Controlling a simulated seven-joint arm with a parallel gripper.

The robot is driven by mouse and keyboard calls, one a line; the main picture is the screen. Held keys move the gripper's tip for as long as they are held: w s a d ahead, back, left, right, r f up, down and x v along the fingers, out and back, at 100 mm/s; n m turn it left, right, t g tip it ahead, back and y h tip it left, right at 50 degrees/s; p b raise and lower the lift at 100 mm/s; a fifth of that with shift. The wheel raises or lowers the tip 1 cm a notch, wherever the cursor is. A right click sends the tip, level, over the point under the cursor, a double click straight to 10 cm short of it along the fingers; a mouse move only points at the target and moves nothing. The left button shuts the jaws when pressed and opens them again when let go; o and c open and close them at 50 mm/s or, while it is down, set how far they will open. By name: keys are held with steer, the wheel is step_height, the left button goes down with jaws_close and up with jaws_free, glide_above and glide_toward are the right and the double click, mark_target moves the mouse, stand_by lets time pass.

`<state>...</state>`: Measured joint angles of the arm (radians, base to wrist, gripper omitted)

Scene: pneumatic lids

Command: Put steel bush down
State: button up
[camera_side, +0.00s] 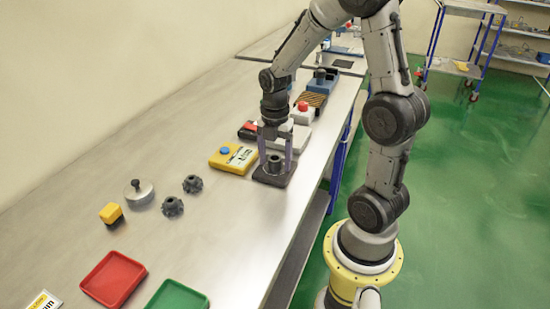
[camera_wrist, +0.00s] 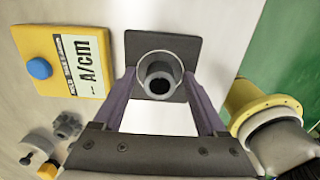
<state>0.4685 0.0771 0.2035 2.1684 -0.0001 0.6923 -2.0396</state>
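A dark grey hollow cylinder, seemingly the steel bush (camera_side: 273,164), stands upright on a dark square plate (camera_side: 264,178) near the bench's right edge. In the wrist view the bush (camera_wrist: 159,82) shows its round bore, with a pale ring-shaped outline around it on the plate (camera_wrist: 184,45); I cannot tell if that is a rim or a recess. My gripper (camera_side: 276,154) points down over the plate, one finger on each side of the bush. In the wrist view the fingers of my gripper (camera_wrist: 160,76) are apart, with small gaps beside the bush.
A yellow meter box (camera_side: 233,158) with a blue knob sits just left of the plate. Gears (camera_side: 172,206), a metal lidded disc (camera_side: 139,194), a yellow block (camera_side: 110,213), a red tray (camera_side: 113,278) and a green tray (camera_side: 178,297) lie nearer the camera. Other boxes stand behind the gripper.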

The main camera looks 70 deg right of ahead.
step_height(320, 180, up, 12)
steer(key=s+a+r+m+t, duration=0.2)
steer(key=s+a+m+t, duration=0.3)
steer(key=s+a+m, duration=0.5)
steer(key=a+m, duration=0.3)
steer(key=m, duration=0.5)
steer(key=shift+s+a+r+t, duration=0.15)
steer(key=shift+s+a+t, duration=0.05)
steer(key=shift+a+t, duration=0.1)
